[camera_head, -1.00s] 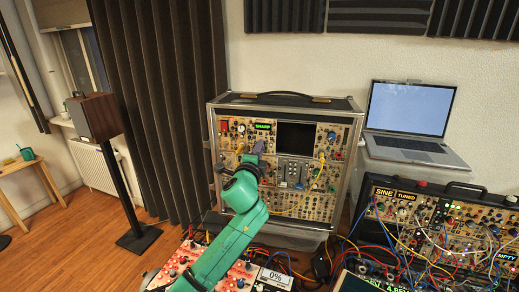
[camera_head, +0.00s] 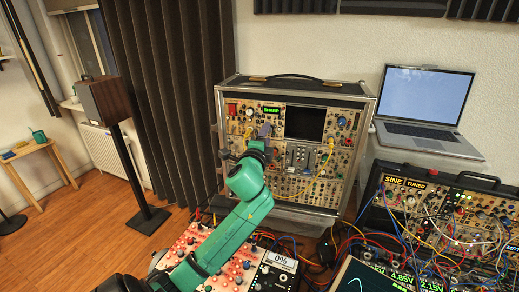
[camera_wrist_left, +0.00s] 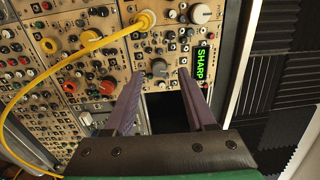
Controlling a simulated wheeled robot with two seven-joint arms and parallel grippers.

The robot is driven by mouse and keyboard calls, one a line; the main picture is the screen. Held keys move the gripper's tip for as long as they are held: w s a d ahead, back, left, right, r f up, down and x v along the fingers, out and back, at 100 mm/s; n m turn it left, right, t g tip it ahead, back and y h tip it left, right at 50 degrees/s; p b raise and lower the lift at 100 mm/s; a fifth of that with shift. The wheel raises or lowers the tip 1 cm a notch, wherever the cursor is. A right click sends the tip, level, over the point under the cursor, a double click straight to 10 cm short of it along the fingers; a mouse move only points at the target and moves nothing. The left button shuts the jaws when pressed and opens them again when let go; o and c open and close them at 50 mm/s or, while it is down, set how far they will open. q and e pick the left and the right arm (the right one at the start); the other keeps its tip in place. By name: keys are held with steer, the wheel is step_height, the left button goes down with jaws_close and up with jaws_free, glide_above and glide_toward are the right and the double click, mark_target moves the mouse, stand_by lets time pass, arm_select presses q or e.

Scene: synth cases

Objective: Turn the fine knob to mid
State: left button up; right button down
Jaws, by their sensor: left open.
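The tall modular synth case (camera_head: 225,150) stands upright against the curtain, its tan panels full of knobs and jacks. Its small green display (camera_head: 271,111) reads SHARP and also shows in the left wrist view (camera_wrist_left: 201,64). My left gripper (camera_head: 264,130) is in front of the upper panels, just below the display. In the left wrist view the purple fingers of my left gripper (camera_wrist_left: 164,75) are spread, pointing at the panel. A small dark knob (camera_wrist_left: 159,68) shows between the fingertips; its label is unreadable, so I cannot tell if it is the fine knob.
A yellow cable (camera_wrist_left: 85,50) loops across the panel on the left in the wrist view. A black screen (camera_head: 304,122) sits right of the display. A red-knobbed panel (camera_head: 222,270) lies under my arm. A laptop (camera_head: 425,105) and a cabled case (camera_head: 445,215) stand to the right.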

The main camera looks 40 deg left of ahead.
arm_select(q)
steer(key=b+v, duration=0.3)
steer(key=v, duration=0.9)
steer(key=shift+s, duration=0.35)
steer(key=shift+f+b, duration=0.1)
steer(key=shift+b, duration=0.2)
step_height(320, 180, down, 6)
steer(key=m+t+y+b, duration=0.2)
steer(key=m+t+b, duration=0.15)
steer(key=m, duration=1.25)
steer(key=p+x, duration=0.4)
steer(key=x, duration=1.1)
steer(key=shift+w+d, duration=0.1)
steer(key=shift+w, duration=0.25)
